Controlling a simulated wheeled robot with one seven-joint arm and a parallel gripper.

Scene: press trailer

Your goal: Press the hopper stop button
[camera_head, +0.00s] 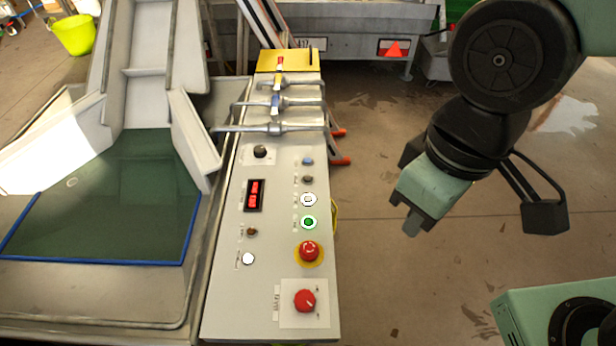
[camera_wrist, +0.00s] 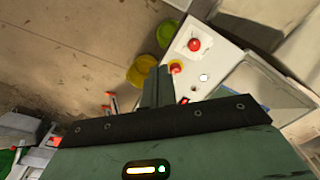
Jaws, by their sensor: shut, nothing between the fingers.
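The grey control panel (camera_head: 275,240) stands in the middle of the head view. It carries a red mushroom button on a yellow ring (camera_head: 309,251), a green-ringed button (camera_head: 308,222), a white-ringed button (camera_head: 308,199), a white button (camera_head: 248,258), and small blue (camera_head: 307,161) and brown (camera_head: 251,231) buttons. The labels are too small to read, so I cannot tell which is the hopper stop. My gripper (camera_head: 411,230) is shut and empty, right of the panel and apart from it. In the wrist view, its fingers (camera_wrist: 156,88) partly hide the panel; the red mushroom button (camera_wrist: 175,67) shows beside them.
A red rotary knob (camera_head: 305,300) sits at the panel's near end, and a red display (camera_head: 254,194) at its left. Metal levers (camera_head: 275,128) cross its far end. A hopper with a green belt (camera_head: 120,200) adjoins on the left. Open floor (camera_head: 400,290) lies right.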

